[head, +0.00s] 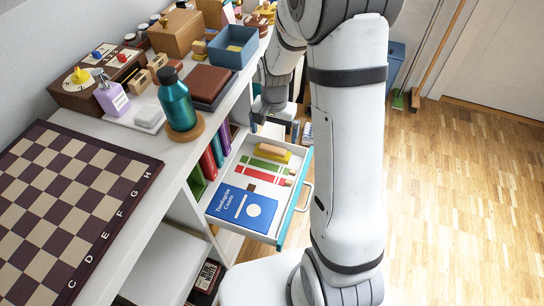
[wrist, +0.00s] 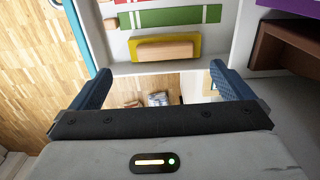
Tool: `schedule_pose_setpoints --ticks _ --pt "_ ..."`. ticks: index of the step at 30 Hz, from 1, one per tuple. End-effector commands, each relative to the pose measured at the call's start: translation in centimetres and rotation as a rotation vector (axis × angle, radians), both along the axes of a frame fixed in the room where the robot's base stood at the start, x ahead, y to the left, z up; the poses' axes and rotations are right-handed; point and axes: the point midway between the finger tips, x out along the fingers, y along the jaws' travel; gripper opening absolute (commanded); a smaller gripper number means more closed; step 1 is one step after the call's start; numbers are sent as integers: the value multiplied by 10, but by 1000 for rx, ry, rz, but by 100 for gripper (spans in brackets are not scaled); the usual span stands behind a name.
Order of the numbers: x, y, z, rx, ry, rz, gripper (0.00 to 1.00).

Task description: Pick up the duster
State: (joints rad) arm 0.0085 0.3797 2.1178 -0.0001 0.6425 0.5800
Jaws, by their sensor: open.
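The duster (head: 271,151), a wooden block on a yellow base, lies at the far end of the open drawer (head: 243,226) in the head view. In the wrist view the duster (wrist: 165,48) lies lengthwise across the picture, just inside the drawer's end wall. My gripper (wrist: 160,78) is open and empty, with one blue finger on each side of the picture. The duster shows beyond the fingertips and between their lines, apart from both. In the head view my gripper (head: 270,118) hangs near the drawer's far end, partly hidden by my arm.
The drawer also holds green and red striped items (head: 262,172) and a blue book (head: 242,207). Its teal front has a handle (head: 305,196). The shelf top beside it carries a teal bottle (head: 176,101), a blue box (head: 234,46) and a chessboard (head: 70,200). Floor is free at right.

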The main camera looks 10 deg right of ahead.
Motion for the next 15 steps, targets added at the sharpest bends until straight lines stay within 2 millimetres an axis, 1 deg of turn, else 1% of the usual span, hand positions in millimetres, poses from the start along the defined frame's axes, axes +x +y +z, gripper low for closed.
schedule_pose_setpoints --ticks 1,3,11,15 --pt "1 0 -9 0 2 -4 100" --pt "2 0 -17 -1 3 -6 100" --pt "2 2 -40 0 2 -4 100" --pt "3 6 -63 0 4 -3 100"
